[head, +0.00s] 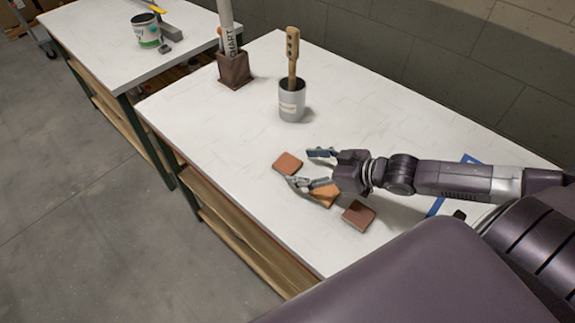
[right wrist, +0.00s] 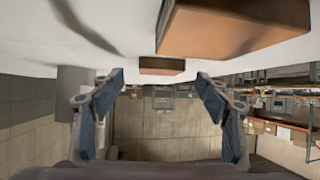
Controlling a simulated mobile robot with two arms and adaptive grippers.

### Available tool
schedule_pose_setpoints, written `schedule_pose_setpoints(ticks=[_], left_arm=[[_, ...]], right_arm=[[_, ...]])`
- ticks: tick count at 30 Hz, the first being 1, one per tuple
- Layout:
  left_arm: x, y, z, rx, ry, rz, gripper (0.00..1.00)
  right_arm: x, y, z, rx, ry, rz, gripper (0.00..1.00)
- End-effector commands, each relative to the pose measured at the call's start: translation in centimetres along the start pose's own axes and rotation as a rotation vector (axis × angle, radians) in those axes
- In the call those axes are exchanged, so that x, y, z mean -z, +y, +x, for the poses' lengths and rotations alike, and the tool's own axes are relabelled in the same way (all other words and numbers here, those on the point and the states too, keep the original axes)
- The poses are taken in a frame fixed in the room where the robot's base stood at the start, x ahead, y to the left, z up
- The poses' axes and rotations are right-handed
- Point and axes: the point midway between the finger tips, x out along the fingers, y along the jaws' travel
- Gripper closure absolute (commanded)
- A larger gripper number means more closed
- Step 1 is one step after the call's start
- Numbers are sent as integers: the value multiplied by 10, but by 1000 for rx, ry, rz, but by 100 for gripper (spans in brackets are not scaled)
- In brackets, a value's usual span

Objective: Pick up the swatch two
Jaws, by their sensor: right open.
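Three small square swatches lie on the white table: a reddish-brown one (head: 287,163), an orange one (head: 325,197) and a dark brown one (head: 358,215). I cannot tell by any label which is swatch two. My right gripper (head: 311,169) is open and empty, low over the table beside the reddish-brown swatch. One finger partly hides the orange swatch. The right wrist view looks upside down. There my open fingers (right wrist: 158,97) have nothing between them; a large near swatch (right wrist: 235,25) and a smaller far swatch (right wrist: 161,66) lie on the tabletop. My left gripper is not in view.
A grey cup (head: 292,103) with a wooden-handled tool stands behind the swatches. A brown holder (head: 233,72) with a rolled chart stands at the table's back left. Blue tape (head: 435,207) lies at the right. The table's middle left is clear. A second table (head: 100,45) holds a paint can (head: 146,30).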

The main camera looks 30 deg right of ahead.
Motion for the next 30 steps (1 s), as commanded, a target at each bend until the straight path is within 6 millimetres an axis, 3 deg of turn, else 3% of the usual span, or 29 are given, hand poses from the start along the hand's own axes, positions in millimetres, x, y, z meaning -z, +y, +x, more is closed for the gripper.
schedule_pose_setpoints(ticks=[10,21,30], left_arm=[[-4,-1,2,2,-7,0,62],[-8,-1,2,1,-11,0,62],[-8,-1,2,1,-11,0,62]], right_arm=[[3,0,27,0,3,1,31],[2,-1,32,1,-1,0,31],[2,-1,32,1,0,0,62]])
